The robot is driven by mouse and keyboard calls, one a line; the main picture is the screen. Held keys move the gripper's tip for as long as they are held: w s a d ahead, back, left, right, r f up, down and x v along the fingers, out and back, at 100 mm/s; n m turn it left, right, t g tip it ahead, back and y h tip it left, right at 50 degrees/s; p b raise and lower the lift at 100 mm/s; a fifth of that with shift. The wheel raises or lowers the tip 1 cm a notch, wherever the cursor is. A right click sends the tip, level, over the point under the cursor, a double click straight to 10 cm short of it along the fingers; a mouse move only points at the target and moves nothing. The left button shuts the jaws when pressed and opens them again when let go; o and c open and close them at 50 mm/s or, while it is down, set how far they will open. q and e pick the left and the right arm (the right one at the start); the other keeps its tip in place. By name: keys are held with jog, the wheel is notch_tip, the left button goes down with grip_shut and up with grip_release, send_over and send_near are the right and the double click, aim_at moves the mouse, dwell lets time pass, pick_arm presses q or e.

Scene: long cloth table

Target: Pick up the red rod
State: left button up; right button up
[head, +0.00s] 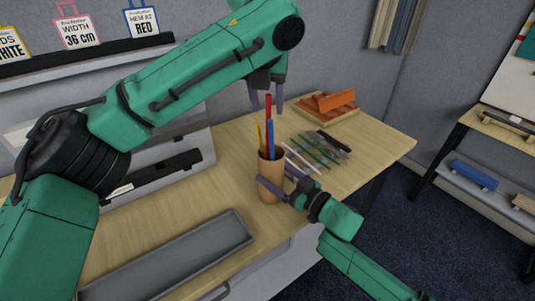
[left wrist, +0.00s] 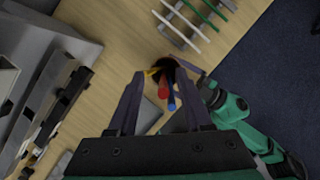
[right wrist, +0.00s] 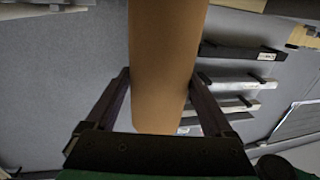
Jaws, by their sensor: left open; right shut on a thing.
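The red rod (head: 268,104) stands in a tan cylindrical cup (head: 271,186) with a blue rod (head: 271,138) and a yellow rod (head: 259,138). My left gripper (head: 267,100) is open above the cup, pointing down. In the left wrist view the red rod (left wrist: 164,86) lies between the open fingers (left wrist: 163,78), beside the blue rod (left wrist: 171,102). My right gripper (head: 284,182) is shut on the cup from the front right. In the right wrist view the cup (right wrist: 165,60) fills the space between its fingers (right wrist: 163,78).
Green, white and dark rods (head: 316,150) lie behind and right of the cup. An orange-brown rack (head: 333,106) stands at the back. A grey tray (head: 170,262) lies at the front left. A grey unit with black bars (head: 160,172) stands at the left.

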pick_arm(q)
grip_shut()
dwell(1.4)
